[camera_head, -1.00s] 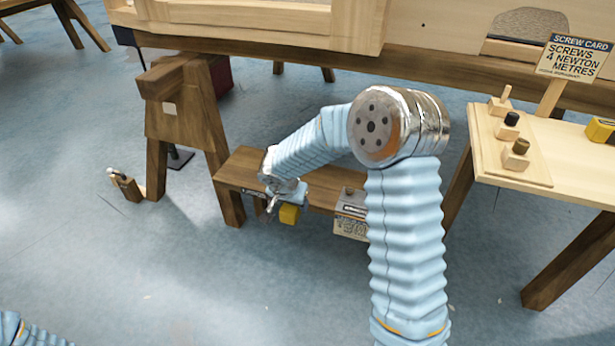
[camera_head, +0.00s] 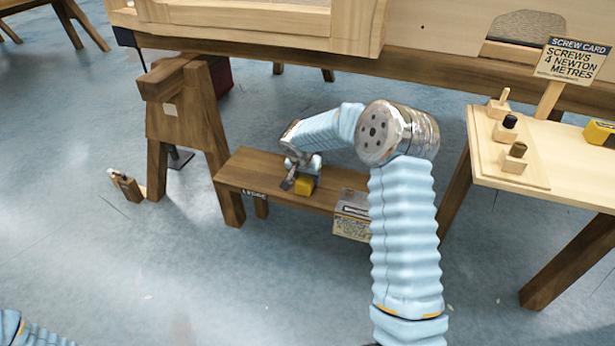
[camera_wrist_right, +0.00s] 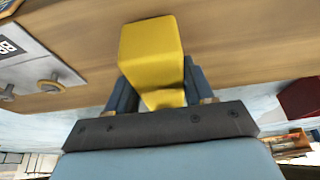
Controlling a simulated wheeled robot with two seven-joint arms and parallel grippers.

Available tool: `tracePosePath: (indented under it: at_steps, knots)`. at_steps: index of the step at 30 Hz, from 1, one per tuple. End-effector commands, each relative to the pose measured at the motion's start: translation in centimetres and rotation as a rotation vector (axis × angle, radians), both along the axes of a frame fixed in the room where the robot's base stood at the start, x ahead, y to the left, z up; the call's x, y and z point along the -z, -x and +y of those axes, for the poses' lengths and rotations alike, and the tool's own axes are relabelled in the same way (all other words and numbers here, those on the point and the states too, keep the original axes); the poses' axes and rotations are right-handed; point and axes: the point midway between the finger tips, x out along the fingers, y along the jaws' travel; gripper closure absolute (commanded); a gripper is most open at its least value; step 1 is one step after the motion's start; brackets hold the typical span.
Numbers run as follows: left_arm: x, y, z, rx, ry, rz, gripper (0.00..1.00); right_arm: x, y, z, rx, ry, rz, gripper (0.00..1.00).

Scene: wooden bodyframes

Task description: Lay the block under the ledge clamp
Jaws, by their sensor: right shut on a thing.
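My right gripper (camera_head: 297,178) is over the low wooden ledge bench (camera_head: 245,170), which carries a small "LEDGE" label on its front edge. It is shut on a yellow block (camera_head: 304,185), which also shows in the right wrist view (camera_wrist_right: 153,55) between the fingers. The block is close to the bench top; I cannot tell whether it touches it. A box-like piece with a printed label (camera_head: 351,226) sits at the bench's right part, partly behind my arm. I cannot tell if it is the clamp. Only a bit of my left arm shows at the lower left; its gripper is out of view.
A wooden trestle (camera_head: 185,120) stands left of the bench. At right, a table (camera_head: 575,170) holds a board with several pegged blocks and a yellow-and-black item (camera_head: 600,133). A screw card (camera_head: 572,60) stands behind. A large wooden frame (camera_head: 250,22) spans the back. The left floor is mostly clear.

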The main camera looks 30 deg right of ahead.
Motion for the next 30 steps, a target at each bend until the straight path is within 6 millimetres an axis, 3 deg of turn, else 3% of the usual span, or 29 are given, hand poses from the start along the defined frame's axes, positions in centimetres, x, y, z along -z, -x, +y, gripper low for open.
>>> tracePosePath:
  at_steps: [9, 10, 15, 25, 30]
  knots:
    - [0.6, 0.0, 0.0, 0.000, 0.000, -0.001, 0.65, 0.4, 0.0, 0.0, 0.001, 0.001, -0.001, 0.87]
    - [0.5, 0.0, 0.0, 0.000, 0.000, -0.001, 0.65, 0.4, 0.0, 0.0, 0.001, 0.001, 0.000, 0.46]
    - [0.4, 0.0, 0.0, 0.000, 0.000, -0.001, 0.65, 0.3, 0.0, 0.0, 0.001, 0.000, 0.000, 0.22]
    - [-0.1, 0.0, 0.0, 0.000, 0.000, -0.001, 0.65, -0.2, 0.0, 0.0, 0.001, 0.000, 0.000, 0.22]
    - [-0.6, 0.0, 0.0, 0.000, 0.000, 0.001, 0.65, -2.7, 0.6, 0.8, 0.001, 0.001, -0.003, 0.22]
